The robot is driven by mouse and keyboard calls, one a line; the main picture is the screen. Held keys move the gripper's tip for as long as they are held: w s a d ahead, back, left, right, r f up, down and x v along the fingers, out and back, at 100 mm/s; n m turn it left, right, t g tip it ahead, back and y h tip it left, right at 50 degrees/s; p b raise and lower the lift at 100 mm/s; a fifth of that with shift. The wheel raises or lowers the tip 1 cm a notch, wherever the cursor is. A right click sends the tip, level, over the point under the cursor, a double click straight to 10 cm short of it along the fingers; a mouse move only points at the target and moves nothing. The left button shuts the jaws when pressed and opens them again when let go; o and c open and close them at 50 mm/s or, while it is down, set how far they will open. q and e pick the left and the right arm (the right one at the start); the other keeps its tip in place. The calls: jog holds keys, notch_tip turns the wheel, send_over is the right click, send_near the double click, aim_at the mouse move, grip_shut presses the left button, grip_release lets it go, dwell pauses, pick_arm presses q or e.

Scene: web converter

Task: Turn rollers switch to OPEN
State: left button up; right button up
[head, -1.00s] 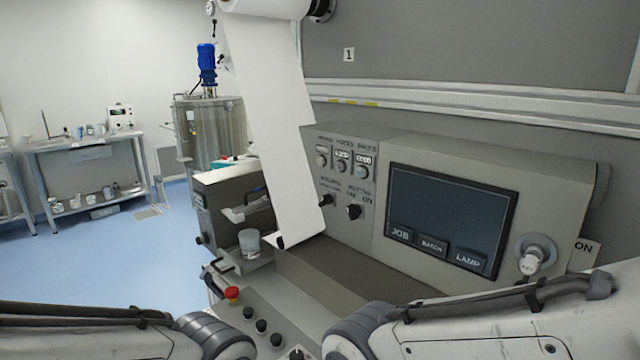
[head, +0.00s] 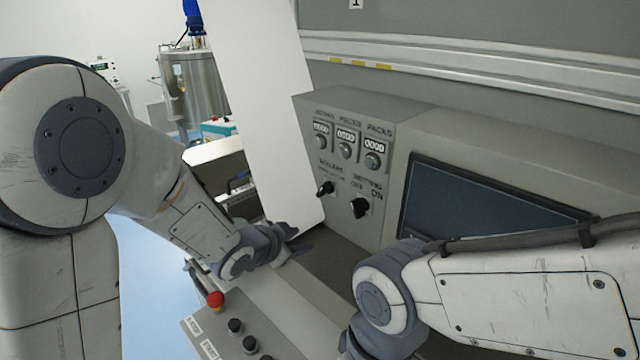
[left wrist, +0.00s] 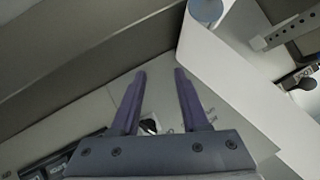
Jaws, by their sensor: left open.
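The rollers switch (head: 325,188) is a small black knob on the grey panel, under a blurred label and left of the similar wetting knob (head: 359,207). My left gripper (head: 298,243) is in front of the panel, below and left of the rollers switch and apart from it. In the left wrist view my left gripper (left wrist: 160,73) has its two fingers apart with nothing held. A black knob (left wrist: 149,126) shows between the finger bases there; I cannot tell which one. My right arm reaches across the lower right, and its gripper is out of view.
A white web (head: 262,120) hangs down just left of the knobs. Counters (head: 346,136) sit above them and a dark screen (head: 475,205) to the right. A red stop button (head: 215,299) and black buttons (head: 235,326) are on the lower console.

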aim_at(319, 192)
pick_arm(q)
jog(key=w+a+r+m+t+h+p, duration=0.25)
jog(key=w+r+m+h, duration=0.2)
jog(key=h, duration=0.25)
jog(key=shift+n, duration=0.35)
jog(key=p+x, duration=0.1)
jog(key=x, duration=0.4)
jog(key=r+p+x, duration=0.1)
jog(key=x, duration=0.1)
jog(key=shift+d+p, duration=0.3)
jog(key=shift+d, duration=0.1)
jog(key=shift+w+d+f, duration=0.1)
jog(key=shift+w+d, duration=0.4)
grip_shut()
